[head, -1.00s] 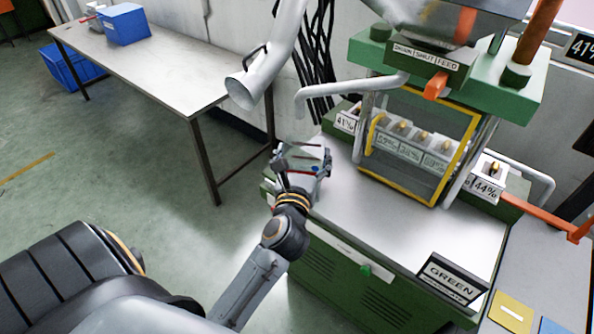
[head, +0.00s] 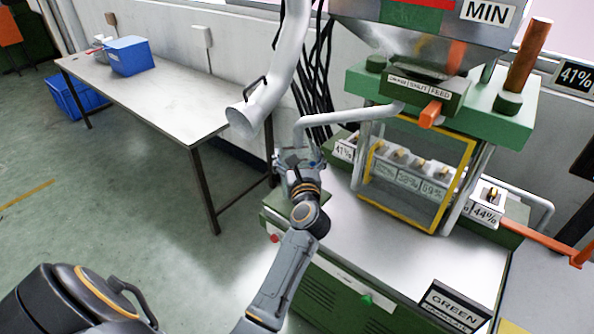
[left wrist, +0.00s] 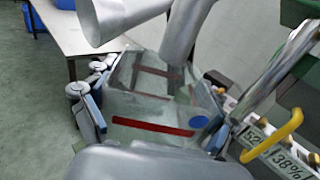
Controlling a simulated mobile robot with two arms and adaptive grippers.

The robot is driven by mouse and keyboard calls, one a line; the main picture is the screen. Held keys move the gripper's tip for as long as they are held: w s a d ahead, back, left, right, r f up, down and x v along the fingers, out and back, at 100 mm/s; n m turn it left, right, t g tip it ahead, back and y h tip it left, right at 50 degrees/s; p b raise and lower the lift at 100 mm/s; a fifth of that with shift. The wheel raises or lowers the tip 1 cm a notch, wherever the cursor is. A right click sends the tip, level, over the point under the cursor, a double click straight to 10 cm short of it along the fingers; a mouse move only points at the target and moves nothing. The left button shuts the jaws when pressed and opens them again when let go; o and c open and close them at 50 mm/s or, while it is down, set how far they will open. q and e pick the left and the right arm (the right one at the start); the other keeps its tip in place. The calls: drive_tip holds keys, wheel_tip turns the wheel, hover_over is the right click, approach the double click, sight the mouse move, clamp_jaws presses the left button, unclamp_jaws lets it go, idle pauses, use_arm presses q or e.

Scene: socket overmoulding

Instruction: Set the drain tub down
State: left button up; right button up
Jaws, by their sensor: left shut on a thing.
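My left gripper (head: 298,163) is over the back left corner of the green machine's metal top, in front of the grey duct. In the left wrist view the gripper (left wrist: 155,122) is shut on the drain tub (left wrist: 150,108), a see-through greyish tub with a red stripe and a blue dot. Its fingers press on the tub's left and right sides. In the head view my gripper and arm hide most of the tub. I cannot tell whether its bottom touches anything. My right gripper is not in view.
The machine top (head: 400,235) is bare in front of the yellow-framed guard (head: 420,175). A white bent pipe (head: 340,117) runs close beside my gripper. The grey duct (head: 270,75) hangs behind. A table (head: 150,95) with a blue bin (head: 128,56) stands at left.

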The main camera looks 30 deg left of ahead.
use_arm(q)
drive_tip(key=shift+s+f+b, duration=0.1)
drive_tip(key=shift+f+b, duration=0.2)
drive_tip(key=shift+f, duration=1.55)
drive_tip(key=shift+f, duration=0.15)
drive_tip(key=o, duration=1.3)
drive_tip(key=shift+o, duration=0.2)
drive_tip(key=shift+s+d+r, duration=0.15)
drive_tip(key=shift+r, duration=0.05)
drive_tip(key=v, duration=0.7)
drive_tip(key=shift+s, duration=0.1)
